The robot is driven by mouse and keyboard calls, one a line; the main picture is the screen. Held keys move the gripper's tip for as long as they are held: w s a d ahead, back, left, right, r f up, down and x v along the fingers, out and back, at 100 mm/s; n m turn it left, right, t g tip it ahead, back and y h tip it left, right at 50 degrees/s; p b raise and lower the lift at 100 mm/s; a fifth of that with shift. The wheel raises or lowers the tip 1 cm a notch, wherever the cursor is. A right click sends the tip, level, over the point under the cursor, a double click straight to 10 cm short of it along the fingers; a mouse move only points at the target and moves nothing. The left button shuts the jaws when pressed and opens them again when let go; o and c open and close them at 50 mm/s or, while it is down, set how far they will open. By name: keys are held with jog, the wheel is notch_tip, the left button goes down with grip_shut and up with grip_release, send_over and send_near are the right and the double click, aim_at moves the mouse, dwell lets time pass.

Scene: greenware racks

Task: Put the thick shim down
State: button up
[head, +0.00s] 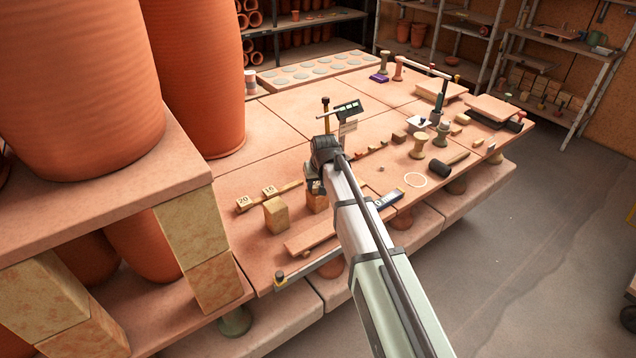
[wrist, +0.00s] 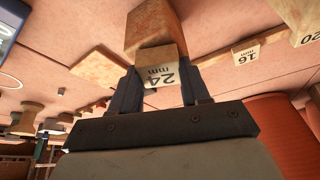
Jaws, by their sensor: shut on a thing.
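The thick shim (wrist: 163,74) is a small tan block with a white label reading "24 mm". In the wrist view it sits between the two fingers of my gripper (wrist: 157,82), which is shut on it. In the head view my gripper (head: 317,187) is just above an orange-brown block (head: 317,204) on the table, and hides most of the shim. In the wrist view that block (wrist: 152,27) lies right beyond the shim; I cannot tell whether they touch.
A tan block (head: 275,215) stands left of the orange-brown one. A flat wooden board (head: 312,231) lies at the near edge. A digital gauge (head: 347,108) stands behind my gripper. A white ring (head: 415,180) and several tools lie to the right. Large clay pots (head: 198,75) rise at left.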

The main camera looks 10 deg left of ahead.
jog(key=shift+f, duration=0.15)
jog(key=o, duration=1.1)
jog(key=v, duration=1.2)
